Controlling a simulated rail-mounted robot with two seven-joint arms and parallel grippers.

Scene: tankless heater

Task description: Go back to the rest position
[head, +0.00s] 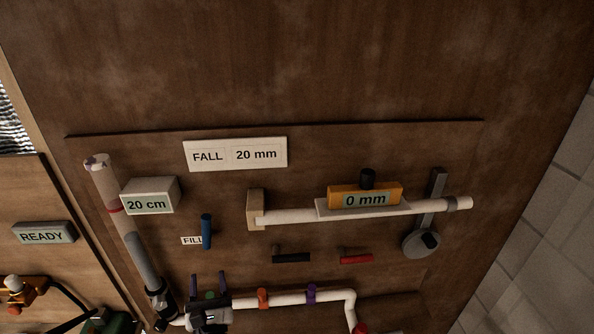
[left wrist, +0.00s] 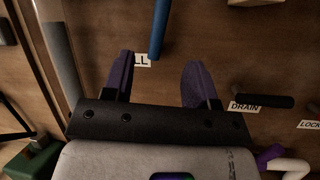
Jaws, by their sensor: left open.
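My left gripper (head: 208,284) is at the bottom of the head view, in front of the brown board. In the left wrist view its two dark purple fingers (left wrist: 158,78) stand apart with nothing between them. The blue FILL handle (head: 207,231) is just above the fingers in the head view. It also shows in the left wrist view (left wrist: 159,28), beyond the fingertips, and no grip on it shows. My right gripper is in neither view.
A white pipe (head: 285,298) with coloured clips runs right of my left gripper. A clear tube (head: 120,215) stands at left. A black handle (head: 291,257) and red handle (head: 356,259) stick out nearby. An orange gauge (head: 365,194) reads 0 mm. The upper board is clear.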

